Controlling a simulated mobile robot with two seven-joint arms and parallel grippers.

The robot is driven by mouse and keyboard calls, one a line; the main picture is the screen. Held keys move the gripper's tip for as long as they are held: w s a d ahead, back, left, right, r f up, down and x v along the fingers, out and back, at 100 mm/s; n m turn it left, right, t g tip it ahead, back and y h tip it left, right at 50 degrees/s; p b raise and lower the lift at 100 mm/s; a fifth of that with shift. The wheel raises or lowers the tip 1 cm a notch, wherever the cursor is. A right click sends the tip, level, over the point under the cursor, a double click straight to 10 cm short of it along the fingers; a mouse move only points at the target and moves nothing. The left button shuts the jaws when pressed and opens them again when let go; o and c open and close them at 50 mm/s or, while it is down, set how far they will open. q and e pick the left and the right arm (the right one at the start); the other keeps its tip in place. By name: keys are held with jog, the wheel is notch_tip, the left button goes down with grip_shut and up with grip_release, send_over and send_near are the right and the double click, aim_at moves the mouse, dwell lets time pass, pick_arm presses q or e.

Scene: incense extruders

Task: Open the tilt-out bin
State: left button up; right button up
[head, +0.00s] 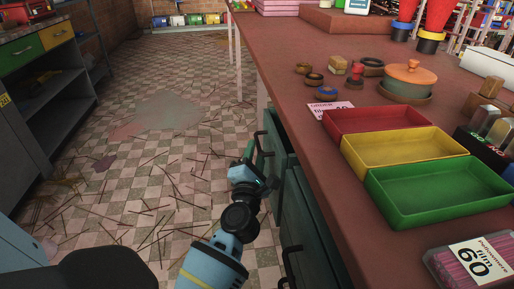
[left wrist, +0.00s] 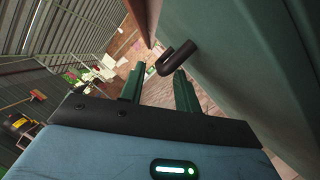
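The tilt-out bin (head: 277,137) is a dark green front under the left edge of the red-brown worktop. In the head view its front leans a little out from the worktop edge. Its black bar handle (head: 258,144) faces left; the handle also shows in the left wrist view (left wrist: 178,58). My left gripper (head: 262,168) is beside the front, close to the handle. In the left wrist view, the dark green fingers (left wrist: 160,80) are apart, with the handle just beyond and between their tips. I cannot tell whether they touch it. My right gripper is out of view.
Another green front (head: 307,225) with a black handle (head: 290,252) is nearer me. The worktop (head: 300,105) holds red, yellow and green trays (head: 440,190) and a lidded pot (head: 408,80). The checkered floor (head: 150,150) left of the table has scattered sticks and is otherwise open.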

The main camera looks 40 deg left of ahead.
pick_arm(q)
jog(key=shift+x, duration=1.25)
grip_shut()
